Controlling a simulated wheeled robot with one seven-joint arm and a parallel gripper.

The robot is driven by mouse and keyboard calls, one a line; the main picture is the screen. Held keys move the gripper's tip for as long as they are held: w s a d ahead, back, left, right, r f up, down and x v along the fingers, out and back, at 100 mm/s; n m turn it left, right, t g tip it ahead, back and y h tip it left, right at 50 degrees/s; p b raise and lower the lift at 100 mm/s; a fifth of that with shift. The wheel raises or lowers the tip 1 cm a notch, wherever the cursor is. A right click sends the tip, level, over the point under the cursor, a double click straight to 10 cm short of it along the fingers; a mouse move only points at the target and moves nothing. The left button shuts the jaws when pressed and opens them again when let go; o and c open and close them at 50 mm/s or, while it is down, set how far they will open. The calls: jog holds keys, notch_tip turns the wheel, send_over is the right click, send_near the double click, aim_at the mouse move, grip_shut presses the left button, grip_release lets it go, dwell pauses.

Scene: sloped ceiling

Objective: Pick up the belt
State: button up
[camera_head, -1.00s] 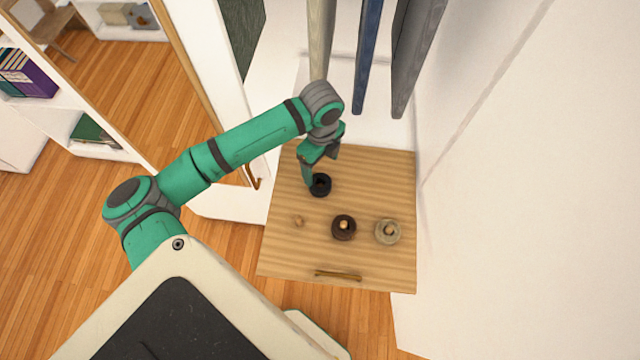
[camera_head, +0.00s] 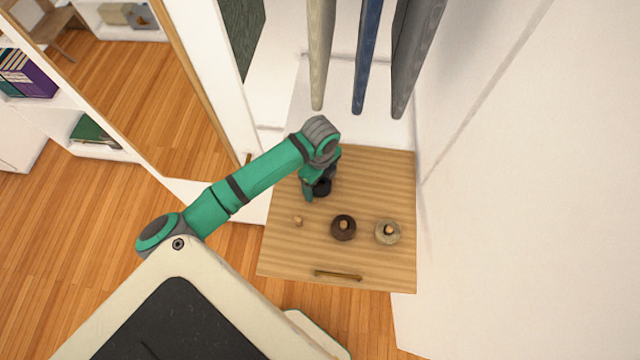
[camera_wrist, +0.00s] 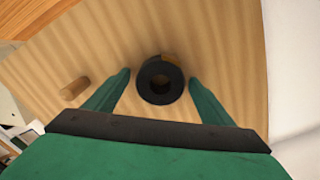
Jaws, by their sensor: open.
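A black rolled belt (camera_head: 322,187) lies on the light wooden surface (camera_head: 390,270), partly hidden by my gripper in the head view. In the wrist view the belt (camera_wrist: 160,80) is a black ring with a brownish patch at its top edge. My gripper (camera_wrist: 158,88) is open, with one green finger on each side of the belt and a gap on both sides. In the head view my gripper (camera_head: 313,192) is low over the surface at the belt. Whether the fingertips touch the surface I cannot tell.
A dark brown coil (camera_head: 343,229) and a beige coil (camera_head: 387,232) lie in front of the belt. A small wooden peg (camera_head: 298,221) stands to the left. Hanging garments (camera_head: 367,60) are behind, a white wall (camera_head: 540,200) is at right.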

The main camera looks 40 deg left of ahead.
jog(key=c, duration=1.2)
jog(key=shift+n, duration=0.5)
jog(key=r, duration=1.1)
jog(key=shift+w, duration=0.2)
